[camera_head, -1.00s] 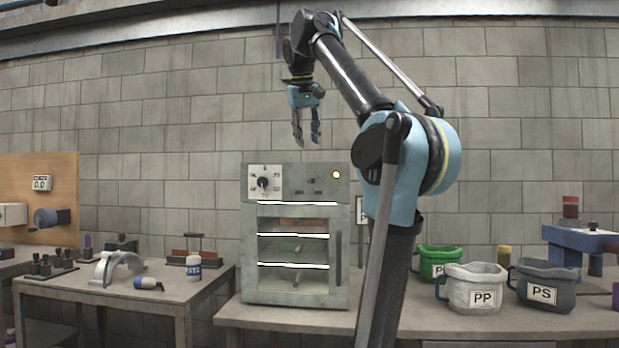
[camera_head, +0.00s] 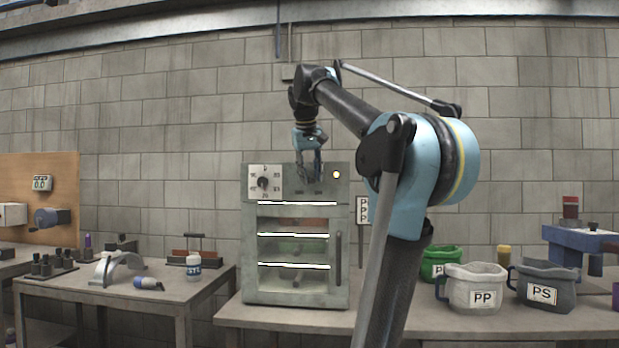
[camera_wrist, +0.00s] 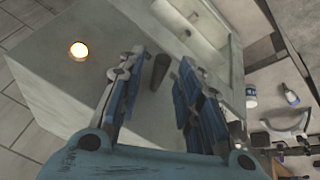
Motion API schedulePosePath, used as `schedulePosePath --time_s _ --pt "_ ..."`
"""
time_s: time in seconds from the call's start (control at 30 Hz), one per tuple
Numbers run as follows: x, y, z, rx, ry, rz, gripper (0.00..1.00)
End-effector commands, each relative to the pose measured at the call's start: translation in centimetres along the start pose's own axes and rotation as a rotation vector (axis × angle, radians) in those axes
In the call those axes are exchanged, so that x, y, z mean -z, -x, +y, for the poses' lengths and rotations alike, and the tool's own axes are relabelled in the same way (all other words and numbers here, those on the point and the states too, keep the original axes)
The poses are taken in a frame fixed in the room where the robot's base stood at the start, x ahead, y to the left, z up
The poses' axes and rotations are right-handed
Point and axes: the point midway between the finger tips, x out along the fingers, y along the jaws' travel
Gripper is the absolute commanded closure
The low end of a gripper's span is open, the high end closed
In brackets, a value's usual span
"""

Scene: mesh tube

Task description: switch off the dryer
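The dryer (camera_head: 247,235) is a grey box on the bench, with a glass door, a white-faced dial (camera_head: 264,182) at the upper left and a lit round lamp (camera_head: 336,174) at the upper right. The lamp also glows in the wrist view (camera_wrist: 78,50). My gripper (camera_head: 308,174) points down in front of the panel between dial and lamp, hiding part of it. In the wrist view my gripper (camera_wrist: 162,64) is open, with a dark, peg-like switch (camera_wrist: 160,70) showing between its fingers. I cannot tell whether either finger touches it.
A PP bag (camera_head: 473,286) and a PS bag (camera_head: 543,286) stand on the bench at right, near a green bag (camera_head: 440,260). A side table (camera_head: 120,286) with bottles and tools is at left.

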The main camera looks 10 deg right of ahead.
Motion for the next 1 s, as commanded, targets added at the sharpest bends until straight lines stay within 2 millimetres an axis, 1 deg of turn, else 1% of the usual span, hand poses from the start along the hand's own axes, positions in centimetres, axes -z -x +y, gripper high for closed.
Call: schedulePosePath --time_s 0.2,0.23,0.27,0.3,0.37,0.77,1.0 --pt "0.0 -0.04 0.0 0.0 0.0 0.0 0.68" --pt "0.0 -0.04 0.0 0.0 0.0 0.0 0.7" --pt "0.0 -0.03 0.0 0.0 0.0 0.0 0.77" --pt "0.01 -0.03 0.0 0.0 0.0 0.0 0.86" --pt "0.01 -0.03 0.0 0.0 0.0 0.0 0.99" --pt "0.06 0.0 -0.16 -0.009 -0.021 -0.005 1.0" --pt "0.29 0.06 -0.76 -0.053 -0.126 -0.03 1.0"
